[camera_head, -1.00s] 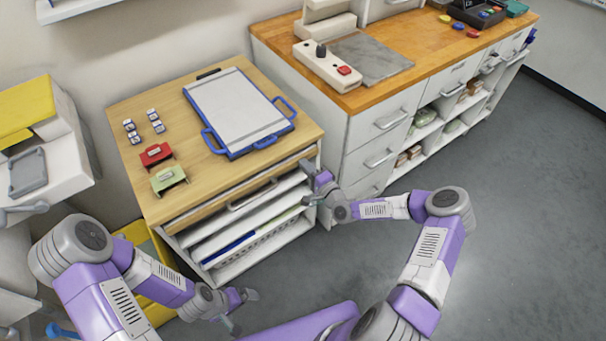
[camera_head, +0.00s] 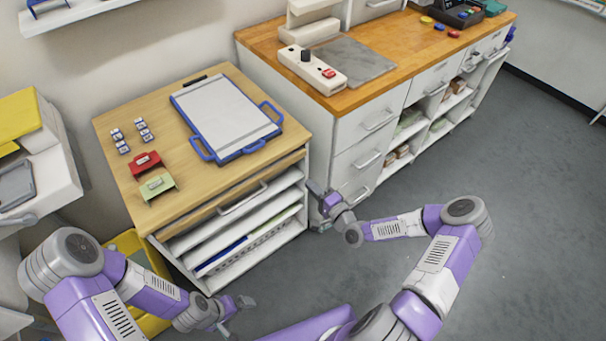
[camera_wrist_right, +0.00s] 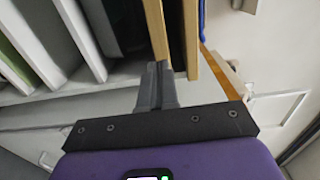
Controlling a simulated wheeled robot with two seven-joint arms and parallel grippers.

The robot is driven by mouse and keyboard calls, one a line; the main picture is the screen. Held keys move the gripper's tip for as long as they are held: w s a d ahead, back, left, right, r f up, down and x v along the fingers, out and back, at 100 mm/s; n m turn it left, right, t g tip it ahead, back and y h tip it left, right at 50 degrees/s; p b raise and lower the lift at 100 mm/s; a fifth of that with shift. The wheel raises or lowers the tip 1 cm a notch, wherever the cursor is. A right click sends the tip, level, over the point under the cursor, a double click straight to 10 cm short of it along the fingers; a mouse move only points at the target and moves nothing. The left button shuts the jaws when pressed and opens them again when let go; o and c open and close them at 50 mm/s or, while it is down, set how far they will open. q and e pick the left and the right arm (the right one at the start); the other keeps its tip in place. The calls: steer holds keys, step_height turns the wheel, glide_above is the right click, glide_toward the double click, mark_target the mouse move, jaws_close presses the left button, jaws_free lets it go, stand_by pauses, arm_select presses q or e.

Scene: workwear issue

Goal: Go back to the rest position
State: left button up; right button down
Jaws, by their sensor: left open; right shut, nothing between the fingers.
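My left gripper (camera_head: 236,305) is open and empty, low over the floor in front of the wooden-topped cabinet (camera_head: 120,160). My right gripper (camera_head: 316,205) is in front of that cabinet's right front corner, near the white drawer unit. In the right wrist view the right gripper's fingers (camera_wrist_right: 157,85) are together with nothing between them. They point toward the cabinet's shelves and wooden edge; I cannot tell whether they touch anything.
On the cabinet top are a blue-framed tray (camera_head: 242,150), a red holder (camera_head: 146,162), a green holder (camera_head: 157,186) and several small blocks (camera_head: 132,134). A yellow bin (camera_head: 148,325) stands at the left. The grey floor (camera_head: 520,220) at the right is clear.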

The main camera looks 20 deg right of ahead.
steer(key=shift+v, duration=2.2)
steer(key=s+a+f+n+g+y+p, duration=0.1)
steer(key=s+a+f+n+g, duration=0.25)
steer(key=a, duration=0.25)
steer(key=s+a+f+n+g+y+p, duration=0.1)
steer(key=s+a+f+n+g, duration=0.2)
steer(key=a, duration=0.4)
steer(key=s+a+f+n+g+h+p, duration=0.2)
steer(key=s+n+g, duration=0.3)
steer(key=s+g, duration=0.5)
steer(key=s+h, duration=0.1)
steer(key=s, duration=0.3)
steer(key=shift+a+f, duration=0.35)
steer(key=shift+s+n, duration=0.1)
steer(key=shift+n, duration=0.15)
